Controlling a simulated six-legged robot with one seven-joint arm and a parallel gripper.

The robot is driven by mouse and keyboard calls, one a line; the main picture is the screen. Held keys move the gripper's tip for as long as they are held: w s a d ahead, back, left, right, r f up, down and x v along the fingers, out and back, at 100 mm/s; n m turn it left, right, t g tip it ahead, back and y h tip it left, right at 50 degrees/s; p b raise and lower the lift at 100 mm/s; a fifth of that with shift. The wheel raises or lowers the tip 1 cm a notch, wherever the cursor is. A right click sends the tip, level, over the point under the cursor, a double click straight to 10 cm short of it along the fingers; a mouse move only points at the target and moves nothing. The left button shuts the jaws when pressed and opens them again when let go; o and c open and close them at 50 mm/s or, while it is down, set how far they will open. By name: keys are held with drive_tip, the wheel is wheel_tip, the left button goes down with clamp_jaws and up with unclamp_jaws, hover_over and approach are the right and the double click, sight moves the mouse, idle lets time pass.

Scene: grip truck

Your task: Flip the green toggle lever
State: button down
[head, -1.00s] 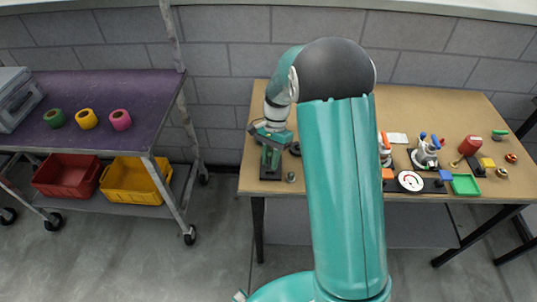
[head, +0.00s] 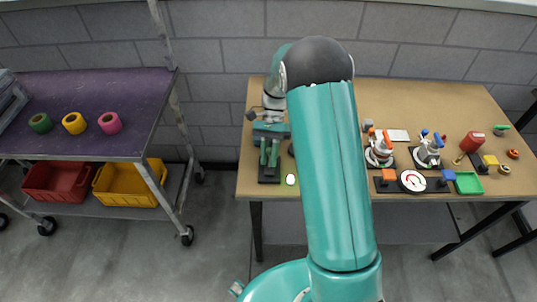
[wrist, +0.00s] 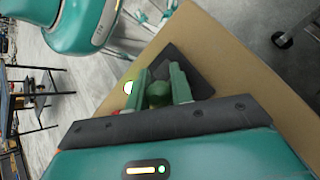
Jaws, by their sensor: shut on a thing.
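My gripper (head: 269,152) is over the left end of the wooden table, at the black base plate (head: 268,179) of the green toggle lever. In the wrist view, the two green fingers of my gripper (wrist: 162,84) stand on either side of the rounded dark green lever (wrist: 158,93) and are shut on it. The black plate (wrist: 192,66) shows behind the fingers. A small round lamp (head: 290,179) beside the plate glows whitish green; its glow also shows in the wrist view (wrist: 128,87). The fingers hide part of the lever, and its exact tilt cannot be told.
My arm covers the table's middle left. To its right on the table (head: 440,110) are a round dial (head: 413,181), a green tray (head: 468,184) and a red item (head: 472,142). A purple-topped cart (head: 80,95) with three coloured rolls stands left, across a floor gap.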

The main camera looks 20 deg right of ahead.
drive_tip(key=shift+w+d+f+g, duration=0.1)
drive_tip(key=shift+w+g, duration=0.1)
drive_tip(key=shift+g, duration=0.1)
idle(0.4)
drive_tip(key=c, duration=1.2)
unclamp_jaws()
drive_tip(key=shift+w, duration=0.1)
drive_tip(key=v, duration=1.3)
drive_tip(key=shift+w+d, duration=0.3)
